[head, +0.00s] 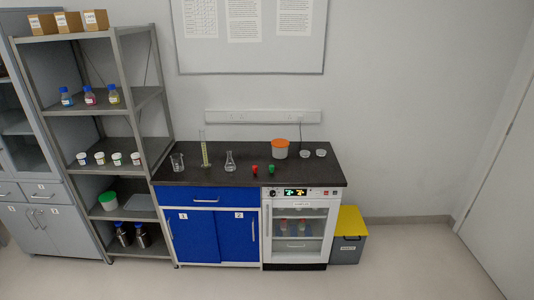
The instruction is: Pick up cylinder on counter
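A tall, narrow graduated cylinder (205,152) stands upright toward the back left of the black counter (320,175). It is clear, with a yellowish tint in its lower part. It stands between a glass beaker (177,162) on its left and a conical flask (230,161) on its right, apart from both. Neither of my grippers shows in the head view.
Red (254,169) and green (271,170) small items, an orange-lidded jar (280,148) and two small dishes stand farther right on the counter. A grey shelf rack (108,140) borders the counter's left. A yellow-lidded bin (348,235) stands at right. The floor (300,285) in front is clear.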

